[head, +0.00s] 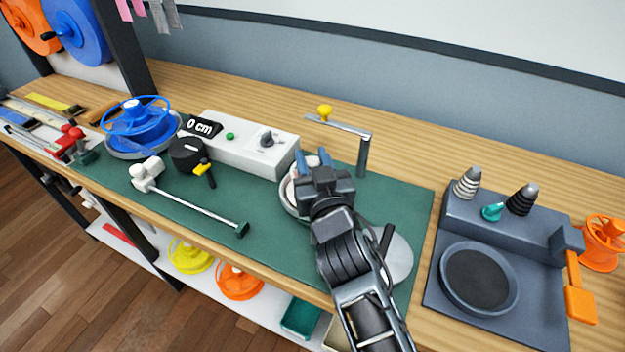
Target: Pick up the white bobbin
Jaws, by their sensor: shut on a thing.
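A pale round piece (288,190), which looks like the white bobbin, sits in a round dish at the middle of the green mat. My gripper (312,160) is over it from the front right, with its blue fingertips shut on it. The gripper and wrist hide most of the piece and the exact grip. I cannot tell whether it is lifted from the dish.
A grey-white disc (400,258) lies right of my arm. A blue spool (140,125) is at left. A dark tray (540,275) with cones is at right.

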